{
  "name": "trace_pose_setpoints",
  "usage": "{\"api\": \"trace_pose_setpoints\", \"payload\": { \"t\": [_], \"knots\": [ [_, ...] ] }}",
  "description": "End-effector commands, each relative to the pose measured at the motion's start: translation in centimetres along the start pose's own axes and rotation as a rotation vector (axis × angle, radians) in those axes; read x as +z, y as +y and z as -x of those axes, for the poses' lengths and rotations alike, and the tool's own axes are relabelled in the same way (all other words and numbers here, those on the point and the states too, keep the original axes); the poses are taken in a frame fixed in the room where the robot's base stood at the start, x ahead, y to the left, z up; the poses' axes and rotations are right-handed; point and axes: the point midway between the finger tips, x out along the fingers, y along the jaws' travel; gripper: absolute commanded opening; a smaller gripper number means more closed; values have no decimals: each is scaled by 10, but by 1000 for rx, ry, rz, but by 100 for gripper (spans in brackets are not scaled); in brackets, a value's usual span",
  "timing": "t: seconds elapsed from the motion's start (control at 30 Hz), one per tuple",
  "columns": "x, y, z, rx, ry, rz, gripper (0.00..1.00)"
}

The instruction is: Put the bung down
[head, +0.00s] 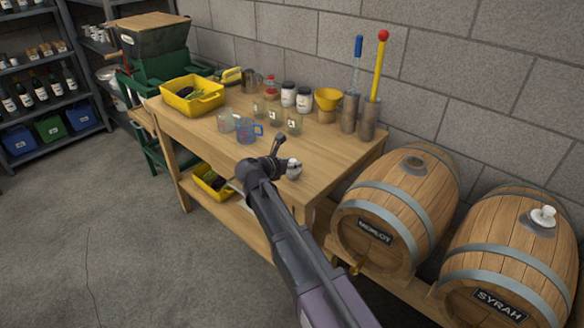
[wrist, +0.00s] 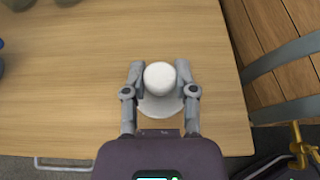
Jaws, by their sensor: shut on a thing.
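The white bung (wrist: 160,77) is between the two fingers of my gripper (wrist: 160,84), which is shut on it.
The Merlot barrel (head: 395,215) has an open hole on top; the Syrah barrel (head: 510,245) carries another white bung (head: 543,216). The front right tabletop is mostly clear.

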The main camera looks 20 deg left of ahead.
Motion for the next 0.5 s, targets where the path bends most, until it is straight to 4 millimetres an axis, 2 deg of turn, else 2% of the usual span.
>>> {"api": "trace_pose_setpoints", "payload": {
  "t": [0.5],
  "knots": [
    [-5,0,-2,0,0,0,0]
  ]
}}
